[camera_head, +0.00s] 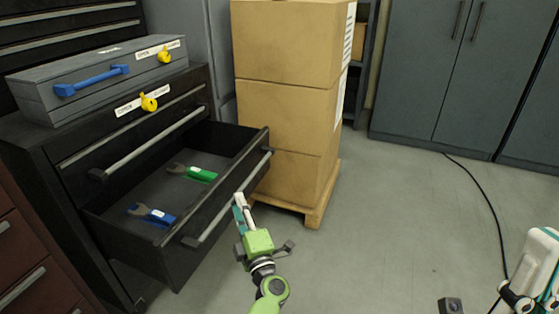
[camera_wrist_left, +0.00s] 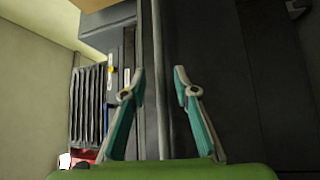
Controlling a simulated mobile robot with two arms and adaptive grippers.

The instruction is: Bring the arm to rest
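My left gripper (camera_head: 240,205) reaches up from the bottom middle of the head view, close to the front of the open black drawer (camera_head: 140,258). In the left wrist view my left gripper (camera_wrist_left: 159,84) has its two teal-lined fingers spread apart. The drawer's front bar (camera_wrist_left: 155,60) shows beyond and between the fingers; I see no grip on it. A white and black part of my right arm side shows at the right edge of the head view, but I cannot make out its fingertips.
The drawer holds a green-handled wrench (camera_head: 200,174) and a blue-handled wrench (camera_head: 158,215). A grey toolbox (camera_head: 40,92) with a blue handle stands on the cabinet. Stacked cartons (camera_head: 285,110) sit on a pallet behind the drawer.

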